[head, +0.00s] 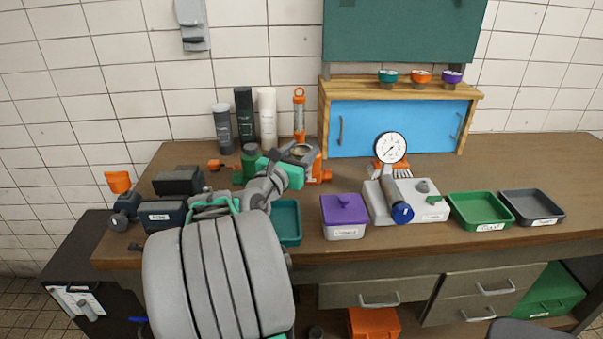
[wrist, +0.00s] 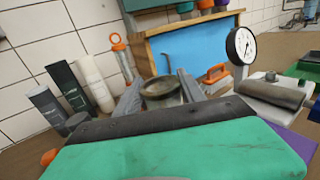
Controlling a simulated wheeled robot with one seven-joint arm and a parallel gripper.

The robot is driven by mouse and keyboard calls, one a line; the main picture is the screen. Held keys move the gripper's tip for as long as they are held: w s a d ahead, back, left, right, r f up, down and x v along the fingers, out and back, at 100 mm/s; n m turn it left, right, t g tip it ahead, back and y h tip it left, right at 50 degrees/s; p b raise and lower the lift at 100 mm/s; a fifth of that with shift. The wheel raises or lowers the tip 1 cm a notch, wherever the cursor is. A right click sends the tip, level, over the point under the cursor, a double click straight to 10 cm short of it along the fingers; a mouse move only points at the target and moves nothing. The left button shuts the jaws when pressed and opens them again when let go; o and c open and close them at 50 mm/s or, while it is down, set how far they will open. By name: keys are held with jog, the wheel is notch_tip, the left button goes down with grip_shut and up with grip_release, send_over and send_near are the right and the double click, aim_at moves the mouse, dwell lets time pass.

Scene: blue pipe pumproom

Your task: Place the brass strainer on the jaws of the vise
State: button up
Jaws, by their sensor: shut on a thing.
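My gripper (head: 300,154) is over the back middle of the bench, in front of the blue cabinet. In the wrist view its two grey fingers (wrist: 160,92) are on either side of the brass strainer (wrist: 161,88), a round dull bowl with a darker inside. The strainer's rim (head: 302,150) also shows in the head view. The vise is not clearly made out. A dark green piece (head: 249,165) and orange parts (head: 326,172) show beside my gripper, partly hidden by my arm; I cannot tell whether they belong to it, or whether the strainer touches anything below.
Several bottles (head: 244,112) and an orange-capped tube (head: 299,112) stand behind my gripper. A pressure gauge (head: 391,148) on a grey base stands to the right. A purple lidded box (head: 343,216), a teal tray (head: 287,222) and a green tray (head: 481,210) line the front.

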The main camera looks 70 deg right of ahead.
jog(key=w+d+f, duration=0.1)
jog(key=f, duration=0.2)
jog(key=w+d+f+b, duration=0.1)
jog(key=d+f, duration=0.1)
jog(key=f, duration=0.1)
jog(key=w+d+f, duration=0.2)
jog(key=f, duration=0.1)
jog(key=shift+f+b, duration=0.3)
jog(key=shift+b, duration=0.05)
jog(key=shift+s+r, duration=0.1)
jog(key=o, duration=1)
jog(key=shift+f, duration=0.2)
jog(key=o, duration=0.5)
jog(key=shift+c, duration=0.2)
jog(key=shift+r, duration=0.1)
